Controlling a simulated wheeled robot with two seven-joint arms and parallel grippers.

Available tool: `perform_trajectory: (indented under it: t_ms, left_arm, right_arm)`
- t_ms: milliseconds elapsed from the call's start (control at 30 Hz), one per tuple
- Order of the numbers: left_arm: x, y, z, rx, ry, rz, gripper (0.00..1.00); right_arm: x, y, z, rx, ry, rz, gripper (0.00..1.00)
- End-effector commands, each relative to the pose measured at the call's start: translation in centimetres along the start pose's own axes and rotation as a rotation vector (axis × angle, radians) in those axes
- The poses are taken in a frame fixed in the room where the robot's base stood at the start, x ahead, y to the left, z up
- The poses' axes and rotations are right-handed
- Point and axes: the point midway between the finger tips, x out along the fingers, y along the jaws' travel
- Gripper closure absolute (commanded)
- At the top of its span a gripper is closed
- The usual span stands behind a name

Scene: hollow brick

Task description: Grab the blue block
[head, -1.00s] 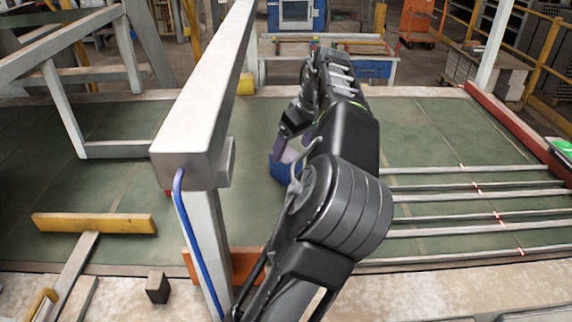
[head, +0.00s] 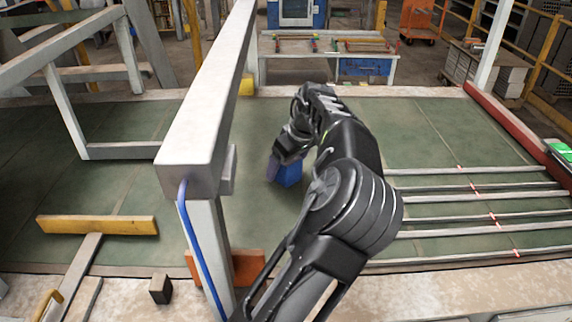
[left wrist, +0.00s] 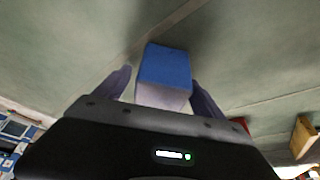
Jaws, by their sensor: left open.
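The blue block (head: 290,175) sits on the green surface, partly hidden by my left gripper in the head view. In the left wrist view the blue block (left wrist: 165,68) shows a blue face and a pale lavender face. My left gripper (head: 280,167) is low over the surface at the block. In the left wrist view its two purple fingers (left wrist: 160,85) are open, one on each side of the block's near end. I cannot tell whether either finger touches it. My right gripper is not in view.
A tall grey metal frame (head: 190,145) with a blue cable stands just left of my arm. An orange block (head: 240,267) lies at its foot. Several thin metal rods (head: 480,200) lie on the right. The green surface (head: 420,125) beyond them is clear.

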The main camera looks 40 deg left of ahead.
Motion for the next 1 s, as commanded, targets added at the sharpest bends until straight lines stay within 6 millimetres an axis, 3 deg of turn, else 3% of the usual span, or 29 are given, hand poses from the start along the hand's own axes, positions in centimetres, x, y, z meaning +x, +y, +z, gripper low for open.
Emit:
perform_trajectory:
  t_ms: [567,1000]
  left_arm:
    - [0.04,-0.01,0.01,0.0,0.0,0.0,0.2]
    - [0.04,-0.01,0.01,0.0,0.0,0.0,0.56]
  right_arm:
    - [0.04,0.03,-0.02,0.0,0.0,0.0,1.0]
    - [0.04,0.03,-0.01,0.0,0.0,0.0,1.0]
